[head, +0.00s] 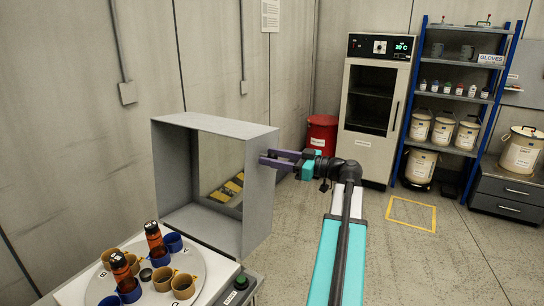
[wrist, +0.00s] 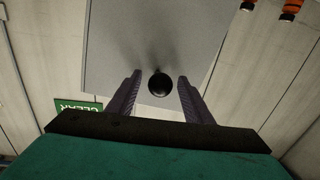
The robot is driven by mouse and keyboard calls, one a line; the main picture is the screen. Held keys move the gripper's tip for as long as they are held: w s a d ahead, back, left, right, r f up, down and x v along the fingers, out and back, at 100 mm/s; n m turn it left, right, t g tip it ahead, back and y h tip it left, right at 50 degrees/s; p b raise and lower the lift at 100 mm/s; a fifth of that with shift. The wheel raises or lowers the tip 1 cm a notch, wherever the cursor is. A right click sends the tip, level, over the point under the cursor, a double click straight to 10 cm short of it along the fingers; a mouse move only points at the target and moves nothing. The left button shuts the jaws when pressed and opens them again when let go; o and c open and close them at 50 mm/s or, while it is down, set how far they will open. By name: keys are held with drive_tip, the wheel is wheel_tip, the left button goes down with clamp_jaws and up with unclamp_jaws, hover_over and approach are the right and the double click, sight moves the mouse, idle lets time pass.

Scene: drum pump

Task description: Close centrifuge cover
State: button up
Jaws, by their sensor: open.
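The centrifuge cover (head: 258,195) is a grey box-like lid standing open on edge, its hollow side facing the rotor and a window in it. The centrifuge body (head: 245,275) is below at the lower left, with a round rotor plate (head: 203,278) on top. My gripper (head: 268,158) is at the cover's right side, purple fingers open. In the wrist view the grey cover panel (wrist: 110,50) carries a round black knob (wrist: 159,85), which appears between the open fingers. Whether the fingers touch it cannot be told. The knob is hidden in the head view.
A red bin (head: 322,133), an oven (head: 376,110) and a blue shelf (head: 455,95) stand behind.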

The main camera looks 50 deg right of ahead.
idle(0.3)
drive_tip(key=c, duration=1.1)
drive_tip(key=shift+w, duration=0.1)
clamp_jaws()
drive_tip(key=shift+a, duration=0.2)
